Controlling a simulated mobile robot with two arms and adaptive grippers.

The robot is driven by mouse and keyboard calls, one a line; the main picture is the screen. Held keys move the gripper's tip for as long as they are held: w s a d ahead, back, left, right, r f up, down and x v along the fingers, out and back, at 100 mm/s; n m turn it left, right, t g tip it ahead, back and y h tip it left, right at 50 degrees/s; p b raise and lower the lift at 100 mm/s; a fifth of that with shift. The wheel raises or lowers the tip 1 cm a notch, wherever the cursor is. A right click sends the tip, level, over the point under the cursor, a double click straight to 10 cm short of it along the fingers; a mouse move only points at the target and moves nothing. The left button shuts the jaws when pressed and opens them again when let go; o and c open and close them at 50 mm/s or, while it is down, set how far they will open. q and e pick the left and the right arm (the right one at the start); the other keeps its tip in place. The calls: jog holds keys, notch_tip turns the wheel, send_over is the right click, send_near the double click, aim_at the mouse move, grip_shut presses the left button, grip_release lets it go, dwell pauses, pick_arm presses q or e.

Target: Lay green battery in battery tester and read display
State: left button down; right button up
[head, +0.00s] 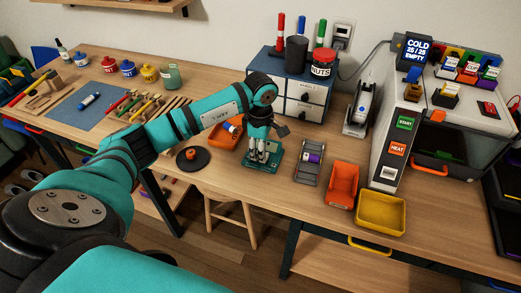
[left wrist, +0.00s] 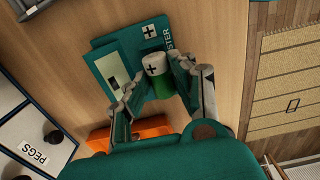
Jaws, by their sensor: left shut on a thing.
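The battery tester (head: 262,168) is a teal block on the table, below my left gripper (head: 262,148) in the head view. In the left wrist view the tester (left wrist: 103,47) has a pale panel with a small dark window (left wrist: 112,70), a plus mark and lettering ending in "STER". No reading can be made out in the window. The green battery (left wrist: 160,86), with a white plus-marked end, is between the two fingers of my left gripper (left wrist: 156,80), which is shut on it. The battery is over or at the tester; whether it touches the slot is unclear. My right gripper is not in view.
An orange bin (head: 224,134) stands just left of the tester. A grey ramp-like rack (head: 306,173) with a purple battery is close on the right, then an orange bin (head: 342,184) and a yellow bin (head: 381,213). A drawer cabinet (head: 300,92) stands behind.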

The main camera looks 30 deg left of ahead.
pick_arm(q)
jog(key=shift+f, duration=0.25)
jog(key=shift+f+b, duration=0.5)
jog(key=shift+b, duration=0.15)
dwell(0.5)
jog(key=c, duration=1)
grip_release()
jog(key=shift+r+p, duration=1.85)
jog(key=shift+r, duration=1.7)
